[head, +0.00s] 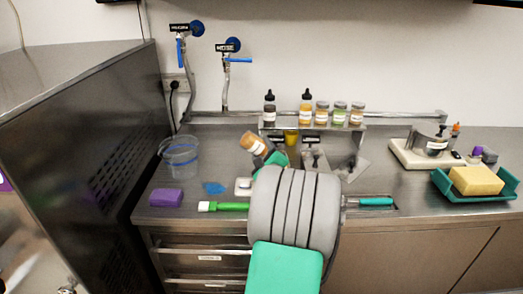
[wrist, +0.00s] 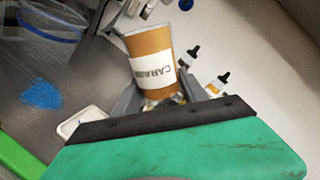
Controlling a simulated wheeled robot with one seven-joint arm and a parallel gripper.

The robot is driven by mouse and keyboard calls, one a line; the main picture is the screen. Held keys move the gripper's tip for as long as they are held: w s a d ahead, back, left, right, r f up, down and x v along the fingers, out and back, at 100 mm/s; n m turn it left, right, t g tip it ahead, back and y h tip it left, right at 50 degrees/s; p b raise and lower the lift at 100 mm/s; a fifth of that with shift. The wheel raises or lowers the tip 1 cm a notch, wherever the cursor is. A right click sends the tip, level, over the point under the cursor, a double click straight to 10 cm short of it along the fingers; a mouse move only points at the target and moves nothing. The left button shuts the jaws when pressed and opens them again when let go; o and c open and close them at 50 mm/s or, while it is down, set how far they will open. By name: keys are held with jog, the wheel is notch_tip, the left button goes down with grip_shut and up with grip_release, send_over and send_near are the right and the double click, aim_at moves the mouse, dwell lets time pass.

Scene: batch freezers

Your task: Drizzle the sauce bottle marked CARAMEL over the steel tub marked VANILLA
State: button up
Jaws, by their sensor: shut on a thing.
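The CARAMEL sauce bottle (wrist: 152,55) is brown with a white label, and its lettering reads upside down in the wrist view. My gripper (wrist: 160,92) is shut on it. In the head view the bottle (head: 253,143) is tilted and held above the counter, with my gripper (head: 270,159) at its lower right. My arm hides the counter below. A steel tub (head: 437,145) with a white label stands on a pale board at the right; its label is too small to read. I cannot tell which tub is marked VANILLA.
A steel rack (head: 350,127) behind holds several sauce bottles and jars. A clear bucket (head: 181,158), a purple block (head: 165,197) and a green-handled brush (head: 228,207) lie left. A green tray (head: 447,190) with a yellow sponge (head: 476,181) is at right.

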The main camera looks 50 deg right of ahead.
jog(key=shift+w+d+r, duration=0.1)
jog(key=shift+w+d, duration=0.05)
jog(key=shift+d+x, duration=0.3)
jog(key=shift+x, duration=1.65)
jog(key=shift+s+d+x, duration=0.1)
jog(key=shift+d+x, duration=0.05)
jog(key=shift+x, duration=0.8)
jog(key=shift+s+d+x, duration=0.1)
jog(key=shift+d+x, duration=0.05)
jog(key=shift+x, duration=0.85)
jog(key=shift+d, duration=0.1)
jog(key=shift+d+b+x, duration=0.2)
jog(key=shift+b+x, duration=0.1)
jog(key=shift+x, duration=1.65)
jog(key=shift+s, duration=0.15)
